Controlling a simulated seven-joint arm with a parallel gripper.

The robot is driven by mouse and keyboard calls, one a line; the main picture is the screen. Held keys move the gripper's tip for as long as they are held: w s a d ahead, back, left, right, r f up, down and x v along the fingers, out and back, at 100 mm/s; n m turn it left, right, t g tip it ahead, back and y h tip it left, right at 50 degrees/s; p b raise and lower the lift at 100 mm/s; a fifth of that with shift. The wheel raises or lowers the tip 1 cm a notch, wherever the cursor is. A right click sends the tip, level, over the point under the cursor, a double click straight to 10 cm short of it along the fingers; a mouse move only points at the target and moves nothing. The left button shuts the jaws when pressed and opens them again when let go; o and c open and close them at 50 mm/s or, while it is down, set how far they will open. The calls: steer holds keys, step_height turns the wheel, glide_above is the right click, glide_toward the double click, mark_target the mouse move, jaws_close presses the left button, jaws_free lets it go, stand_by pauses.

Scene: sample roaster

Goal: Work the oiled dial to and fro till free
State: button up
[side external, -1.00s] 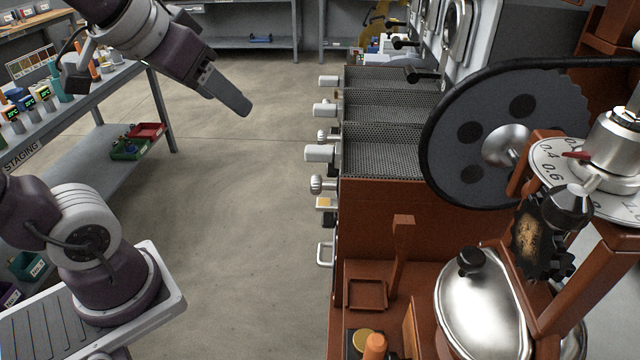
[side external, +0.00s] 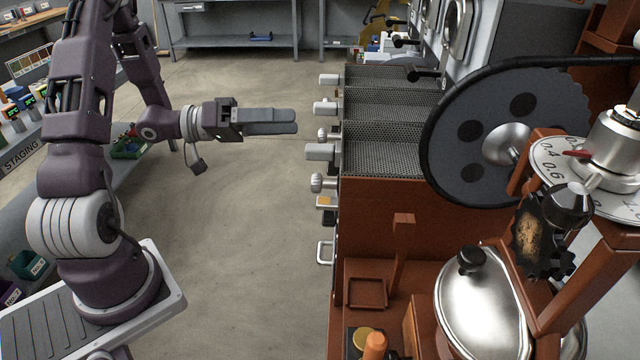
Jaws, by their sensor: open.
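My gripper (side external: 292,121) is open and empty. It points level to the right over bare floor, its fingers almost overlapping from this side. Along the roaster's left edge are small metal knobs: a ribbed knob (side external: 317,183) and a smaller one (side external: 322,134) above it. They are a short way beyond the fingertips, apart from them. At the far right is a white numbered dial plate (side external: 549,152) with a red pointer (side external: 577,154) and a metal cap (side external: 613,137). I cannot tell which of these is the oiled dial; no oil shows.
Pale cylindrical handles (side external: 320,151) stick out between the knobs, beside the mesh trays (side external: 385,157). A large dark perforated wheel (side external: 500,140) and a shiny lidded vessel (side external: 482,310) stand to the right. Floor (side external: 240,230) between my base and the roaster is clear.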

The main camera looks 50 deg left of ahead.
glide_toward(320, 185)
steer(key=w+f, duration=0.1)
steer(key=w, duration=0.2)
steer(key=x, duration=0.6)
steer(key=shift+w+d, duration=0.1)
steer(key=shift+d, duration=0.3)
steer(key=shift+w+d, duration=0.35)
steer(key=shift+w, duration=0.15)
jaws_close()
